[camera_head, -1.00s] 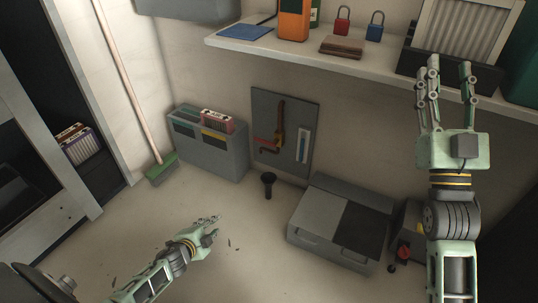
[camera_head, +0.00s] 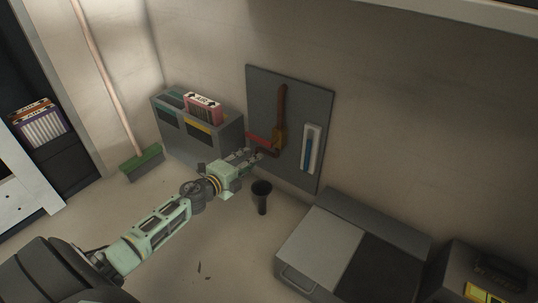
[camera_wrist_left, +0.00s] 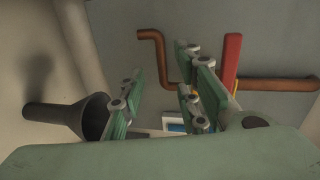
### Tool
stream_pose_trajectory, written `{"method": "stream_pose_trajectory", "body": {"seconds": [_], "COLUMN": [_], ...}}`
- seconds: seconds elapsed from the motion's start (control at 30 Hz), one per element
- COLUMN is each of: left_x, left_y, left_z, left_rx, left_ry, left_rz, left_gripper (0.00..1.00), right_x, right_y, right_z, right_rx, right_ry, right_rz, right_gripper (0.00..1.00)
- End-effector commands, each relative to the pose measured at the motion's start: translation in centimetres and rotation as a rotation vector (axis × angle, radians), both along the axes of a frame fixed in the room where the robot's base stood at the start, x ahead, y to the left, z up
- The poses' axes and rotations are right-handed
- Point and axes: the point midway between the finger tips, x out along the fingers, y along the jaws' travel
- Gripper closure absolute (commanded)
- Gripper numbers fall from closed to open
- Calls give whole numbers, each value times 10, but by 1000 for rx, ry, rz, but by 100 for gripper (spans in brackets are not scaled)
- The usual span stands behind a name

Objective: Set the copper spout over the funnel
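The copper spout (camera_head: 268,153) is the bent lower end of a copper pipe on a grey wall panel, below a brass-coloured valve with a red handle (camera_head: 259,140). It also shows in the left wrist view (camera_wrist_left: 153,45), beyond the fingers. The black funnel (camera_head: 261,190) stands upright on the floor, below the spout and a little to its left; the left wrist view shows it at left (camera_wrist_left: 92,117). My left gripper (camera_head: 250,158) is open at the spout's left; its fingers (camera_wrist_left: 158,85) are spread with nothing visibly held. Contact with the spout cannot be told. My right gripper is out of view.
A grey bin (camera_head: 185,145) with boxes stands left of the panel (camera_head: 312,105), a broom (camera_head: 140,163) farther left. A blue-and-white gauge (camera_head: 311,148) is on the panel. A grey case (camera_head: 318,250) sits right of the funnel. The floor in front is clear apart from small scraps.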

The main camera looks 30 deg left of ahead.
Motion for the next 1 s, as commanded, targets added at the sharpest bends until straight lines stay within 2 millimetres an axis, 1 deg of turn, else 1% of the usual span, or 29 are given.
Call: {"method": "stream_pose_trajectory", "body": {"seconds": [0.3,0.5,0.67,0.93,1.0], "left_x": [42,64,71,72,72], "left_y": [-2,-4,-5,-5,-5], "left_z": [-10,-14,-15,-14,-14], "left_rx": [1,0,0,0,-1], "left_ry": [-2,0,1,2,1], "left_rz": [2,2,2,2,2], "left_gripper": [70,70,70,70,75], "right_x": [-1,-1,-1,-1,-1], "right_y": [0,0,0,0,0], "right_z": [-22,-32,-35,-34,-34], "right_rx": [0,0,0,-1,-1], "right_ry": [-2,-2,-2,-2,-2], "right_rz": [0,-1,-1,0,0], "right_gripper": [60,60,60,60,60]}}
